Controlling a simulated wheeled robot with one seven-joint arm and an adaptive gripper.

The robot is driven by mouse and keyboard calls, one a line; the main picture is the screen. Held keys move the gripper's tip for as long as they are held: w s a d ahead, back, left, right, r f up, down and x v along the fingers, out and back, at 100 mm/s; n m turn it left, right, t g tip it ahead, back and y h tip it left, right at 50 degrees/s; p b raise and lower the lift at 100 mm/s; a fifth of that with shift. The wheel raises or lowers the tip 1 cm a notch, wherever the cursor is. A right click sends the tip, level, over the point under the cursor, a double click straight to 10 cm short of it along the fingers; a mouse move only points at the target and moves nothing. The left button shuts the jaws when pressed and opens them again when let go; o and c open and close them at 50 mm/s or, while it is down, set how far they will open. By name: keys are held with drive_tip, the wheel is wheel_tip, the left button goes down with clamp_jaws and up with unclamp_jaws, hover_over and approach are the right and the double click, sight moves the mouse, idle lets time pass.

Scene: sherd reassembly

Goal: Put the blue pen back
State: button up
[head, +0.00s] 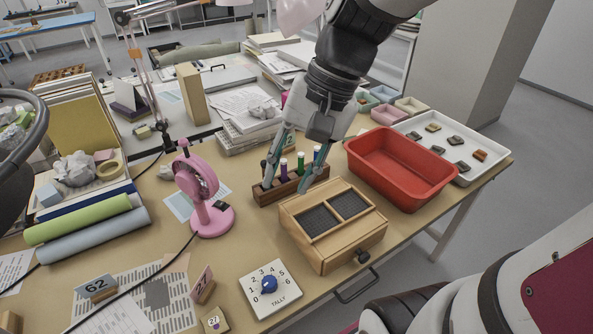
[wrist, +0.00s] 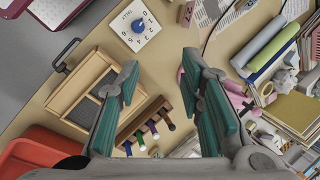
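A brown wooden pen rack (head: 266,195) stands on the table behind the wooden box. It holds a purple pen (head: 283,167), a green pen (head: 300,163) and a blue pen (head: 316,155), all upright. The rack also shows in the wrist view (wrist: 135,121), with the blue pen (wrist: 128,147) at its lower end. My gripper (head: 288,186) is open, pointing down, with its teal-padded fingers spread around the rack in the head view. In the wrist view, nothing is held between the fingertips (wrist: 162,65).
The wooden box (head: 335,225) with dark mesh panels is just in front of the rack. A red tub (head: 400,165) and a white tray (head: 455,140) with sherds lie right. A tally dial (head: 269,287) lies near the front.

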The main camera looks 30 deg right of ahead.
drive_tip(key=s+r+n+t+h, duration=0.1)
drive_tip(key=s+n+h, duration=0.3)
drive_tip(key=s+n, duration=0.3)
drive_tip(key=s, duration=0.3)
drive_tip(key=shift+d+t, duration=0.3)
drive_tip(key=shift+t, duration=0.1)
drive_tip(key=shift+t, duration=0.5)
wheel_tip(320, 180, up, 5)
drive_tip(key=p, duration=0.4)
drive_tip(key=shift+r, duration=0.1)
drive_tip(key=shift+a, duration=0.1)
